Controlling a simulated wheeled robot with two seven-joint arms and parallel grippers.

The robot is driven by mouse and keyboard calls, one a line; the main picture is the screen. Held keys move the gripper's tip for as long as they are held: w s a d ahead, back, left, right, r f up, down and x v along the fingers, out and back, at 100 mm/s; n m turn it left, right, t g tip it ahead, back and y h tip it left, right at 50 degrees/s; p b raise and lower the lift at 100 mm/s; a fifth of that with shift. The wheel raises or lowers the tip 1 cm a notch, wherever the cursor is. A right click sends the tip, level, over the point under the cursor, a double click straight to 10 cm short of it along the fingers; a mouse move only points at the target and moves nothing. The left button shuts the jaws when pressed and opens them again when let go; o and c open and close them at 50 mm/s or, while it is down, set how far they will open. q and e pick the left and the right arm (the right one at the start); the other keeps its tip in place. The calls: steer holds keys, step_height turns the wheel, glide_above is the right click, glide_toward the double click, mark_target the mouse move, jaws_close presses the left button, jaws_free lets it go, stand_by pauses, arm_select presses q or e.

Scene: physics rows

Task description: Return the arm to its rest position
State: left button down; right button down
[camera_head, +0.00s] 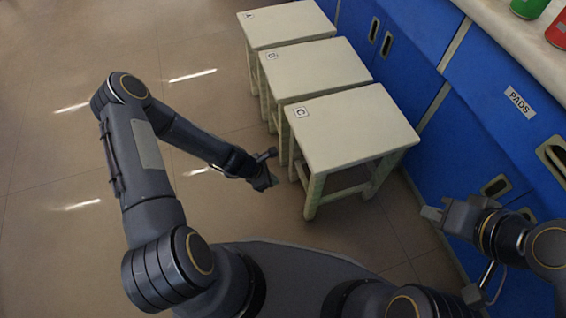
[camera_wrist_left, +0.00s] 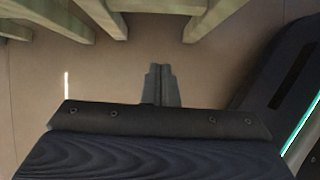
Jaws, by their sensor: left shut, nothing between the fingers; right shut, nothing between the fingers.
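My left gripper (camera_head: 264,181) hangs over the floor, just left of the table marked C, apart from it. In the left wrist view its fingers (camera_wrist_left: 160,84) are together with nothing between them. My right gripper (camera_head: 434,214) is at the lower right, in front of the blue cabinets. It is closed and holds nothing.
Three pale tables stand in a row: the table marked A (camera_head: 290,25), the middle table (camera_head: 320,68) and the table marked C (camera_head: 355,125). Their tops are bare. Blue cabinets (camera_head: 480,130) and a counter (camera_head: 500,25) with a green can (camera_head: 527,7) and a red can (camera_head: 557,30) line the right. The floor (camera_head: 60,150) at left is clear.

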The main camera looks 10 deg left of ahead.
arm_select(q)
steer(key=shift+a+r, duration=0.1)
steer(key=a+r+m+t, duration=0.1)
steer(key=a+r+m, duration=0.3)
steer(key=r, duration=0.8)
steer(key=a+r+m, duration=0.1)
steer(key=r+m, duration=0.6)
steer(key=r, duration=0.5)
steer(key=s+a+r+m+t+y, duration=0.1)
steer(key=s+r+m, duration=0.55)
steer(key=s, duration=0.35)
steer(key=s+a+r+m+t+y, duration=0.1)
steer(key=s+r+m, duration=0.4)
steer(key=s+r, duration=0.35)
step_height(320, 180, up, 35)
steer(key=p, duration=3.4)
steer(key=shift+s+d+f+p, duration=0.2)
steer(key=shift+s+p, duration=0.2)
